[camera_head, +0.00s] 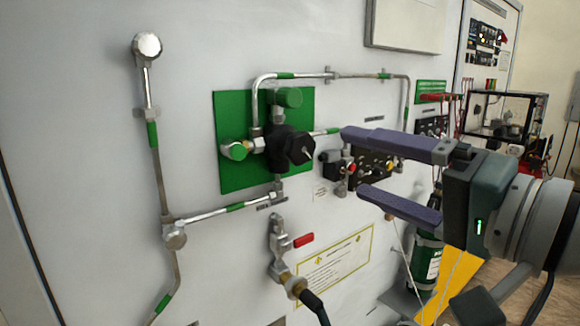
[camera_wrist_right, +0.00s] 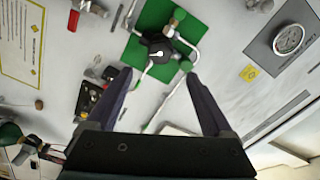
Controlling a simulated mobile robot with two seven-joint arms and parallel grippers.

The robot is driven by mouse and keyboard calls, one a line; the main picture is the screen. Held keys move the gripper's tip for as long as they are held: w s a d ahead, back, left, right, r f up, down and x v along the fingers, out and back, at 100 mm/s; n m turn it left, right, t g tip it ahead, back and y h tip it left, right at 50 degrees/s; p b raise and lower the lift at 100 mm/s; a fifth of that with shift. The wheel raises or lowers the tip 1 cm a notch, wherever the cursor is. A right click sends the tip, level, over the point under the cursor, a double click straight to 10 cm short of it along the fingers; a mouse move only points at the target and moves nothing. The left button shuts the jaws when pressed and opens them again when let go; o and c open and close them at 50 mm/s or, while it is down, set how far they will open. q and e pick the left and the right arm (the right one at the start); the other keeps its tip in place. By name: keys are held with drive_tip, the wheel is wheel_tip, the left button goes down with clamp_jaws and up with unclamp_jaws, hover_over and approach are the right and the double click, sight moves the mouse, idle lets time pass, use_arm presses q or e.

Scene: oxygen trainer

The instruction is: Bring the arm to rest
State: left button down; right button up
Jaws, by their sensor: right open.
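My right gripper (camera_head: 385,172) is in the right half of the head view, in front of the white panel. Its two purple-grey fingers are apart and point left toward the black valve knob (camera_head: 299,149) on the green plate (camera_head: 230,183). Nothing is between the fingers. In the right wrist view the open fingers of my right gripper (camera_wrist_right: 160,92) frame bare panel, with the black knob (camera_wrist_right: 158,52) beyond the tips. A clear gap shows between the fingertips and the knob in the head view. My left gripper is in neither view.
Metal pipes with green bands run over the panel (camera_head: 80,210). A red-handled valve (camera_head: 303,241) and black hose (camera_head: 314,303) are below. A green cylinder (camera_head: 427,258) stands below my gripper. A gauge (camera_wrist_right: 289,39) shows in the wrist view. Free space lies before the panel's left part.

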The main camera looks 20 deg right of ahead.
drive_tip(key=s+a+f+n+g, duration=0.6)
drive_tip(key=s+f+n+g, duration=0.15)
drive_tip(key=f, duration=0.35)
drive_tip(key=s+d+f+n+g+h+p, duration=0.1)
drive_tip(key=s+d+f+n+g+h, duration=0.15)
drive_tip(key=s, duration=0.55)
drive_tip(key=s+d+f+n+g+h, duration=0.1)
drive_tip(key=s+d+f+g+h, duration=0.25)
drive_tip(key=s, duration=0.35)
wheel_tip(320, 180, up, 29)
drive_tip(key=p, duration=2.9)
drive_tip(key=shift+a, duration=0.4)
drive_tip(key=shift+w, duration=0.1)
